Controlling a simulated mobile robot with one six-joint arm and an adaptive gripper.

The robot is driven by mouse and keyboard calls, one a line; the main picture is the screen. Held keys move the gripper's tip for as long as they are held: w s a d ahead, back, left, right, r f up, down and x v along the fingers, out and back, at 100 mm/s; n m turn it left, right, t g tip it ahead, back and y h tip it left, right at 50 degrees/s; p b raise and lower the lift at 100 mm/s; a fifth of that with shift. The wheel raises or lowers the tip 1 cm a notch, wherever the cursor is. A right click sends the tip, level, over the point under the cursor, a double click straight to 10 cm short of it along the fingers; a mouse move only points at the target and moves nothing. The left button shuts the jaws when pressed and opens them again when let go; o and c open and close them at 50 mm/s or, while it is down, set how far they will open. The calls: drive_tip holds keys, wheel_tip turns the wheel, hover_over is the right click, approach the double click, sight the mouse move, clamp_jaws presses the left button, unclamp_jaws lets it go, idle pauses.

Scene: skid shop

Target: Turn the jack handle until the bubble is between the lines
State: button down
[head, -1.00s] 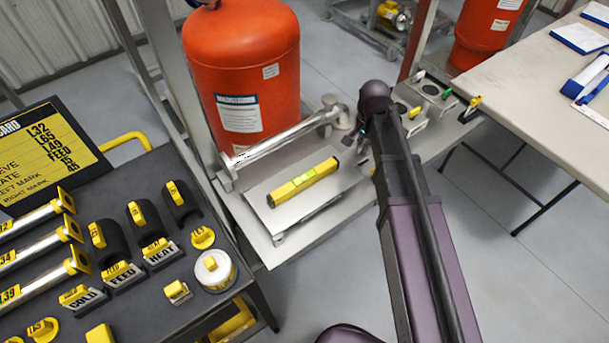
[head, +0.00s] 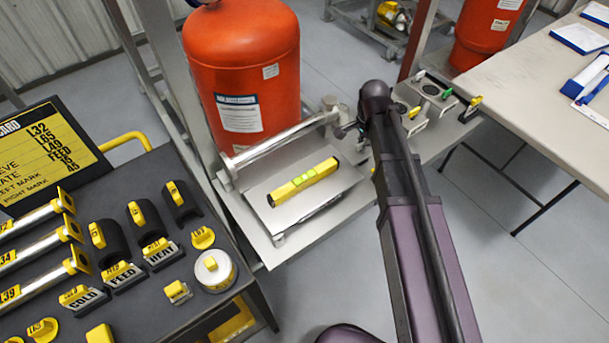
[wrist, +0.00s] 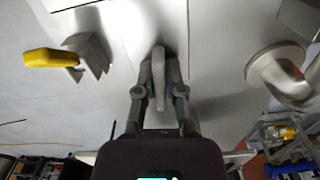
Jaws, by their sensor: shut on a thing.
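A yellow spirit level (head: 304,182) with a green vial lies on a grey metal plate (head: 268,215) in the head view. The vial is too small there to tell exactly where the bubble sits against the lines. In the wrist view my gripper (wrist: 159,90) is shut on an upright grey bar, the jack handle (wrist: 159,68), held between its fingertips. In the head view my arm comes in from the lower right and hides most of the gripper and the handle, at the right of the plate.
An orange tank (head: 243,75) stands behind the plate, with a shiny pipe (head: 280,142) in front of it. A dark cart (head: 150,292) with yellow-marked parts is at the left. A pale table (head: 540,85) is at the right. Small fixtures (head: 430,98) sit beside my arm.

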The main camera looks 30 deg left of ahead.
drive_tip(key=c, duration=0.7)
unclamp_jaws()
drive_tip(key=shift+c, duration=0.2)
drive_tip(key=shift+r, duration=0.1)
drive_tip(key=shift+r+p, duration=3.4)
drive_tip(key=shift+p, duration=0.15)
drive_tip(key=n, duration=0.6)
drive_tip(key=shift+r+n+p, duration=0.35)
drive_tip(key=shift+n+p, duration=0.05)
drive_tip(key=shift+r, duration=0.1)
drive_tip(key=shift+r+n+p, duration=0.15)
drive_tip(key=shift+n+p, duration=0.05)
drive_tip(key=shift+n, duration=0.95)
drive_tip(key=shift+r+n+p, duration=0.15)
drive_tip(key=shift+n+p, duration=0.05)
drive_tip(key=shift+n, duration=0.95)
